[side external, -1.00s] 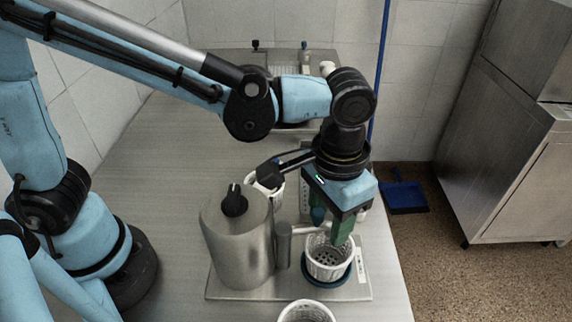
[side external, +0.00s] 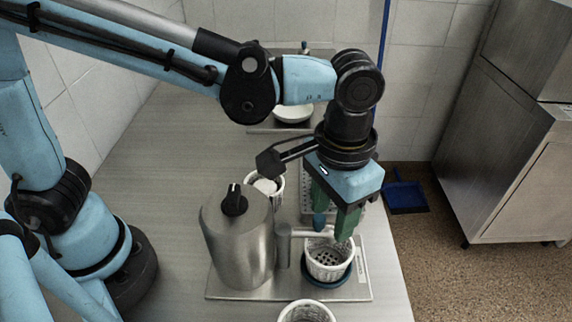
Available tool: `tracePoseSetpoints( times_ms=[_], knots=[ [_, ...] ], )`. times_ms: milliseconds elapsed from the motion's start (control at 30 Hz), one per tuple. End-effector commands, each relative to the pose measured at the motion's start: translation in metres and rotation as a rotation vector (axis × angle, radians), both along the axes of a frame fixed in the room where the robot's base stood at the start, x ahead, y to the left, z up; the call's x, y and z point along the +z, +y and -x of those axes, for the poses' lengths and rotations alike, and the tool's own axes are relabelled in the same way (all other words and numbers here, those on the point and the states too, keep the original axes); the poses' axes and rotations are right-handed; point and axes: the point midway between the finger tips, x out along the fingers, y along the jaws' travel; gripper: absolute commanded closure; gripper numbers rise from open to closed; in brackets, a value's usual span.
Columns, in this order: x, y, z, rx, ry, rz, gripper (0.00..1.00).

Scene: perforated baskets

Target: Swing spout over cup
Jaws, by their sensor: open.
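The metal dispenser (side external: 240,246) has a cylindrical body with a black knob on top and stands on a metal base plate. A short post (side external: 283,245) beside it carries a grey spout (side external: 308,233) that points right. The spout's outer end reaches the near fingers and the back rim of the cup, a white perforated basket (side external: 328,264) on a dark blue round pad. My gripper (side external: 332,228) points down at the back of the cup, its green fingers apart, with the spout's end near them. I cannot tell whether they touch it.
A second white basket (side external: 306,311) stands at the front edge of the picture. Another white basket (side external: 267,187) stands behind the dispenser. A white bowl (side external: 293,113) sits at the back. The table's left side (side external: 160,190) is clear.

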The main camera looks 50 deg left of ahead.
Motion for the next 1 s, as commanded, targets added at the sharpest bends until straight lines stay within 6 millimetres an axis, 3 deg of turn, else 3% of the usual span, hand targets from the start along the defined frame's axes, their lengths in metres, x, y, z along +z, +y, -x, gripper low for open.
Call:
tracePoseSetpoints(
  times_ms=[600,1000],
  knots=[
    [0.044,0.0,0.0,0.0,0.0,0.0,0.51],
    [0.048,0.001,0.0,0.001,-0.001,0.0,0.51]
  ],
)
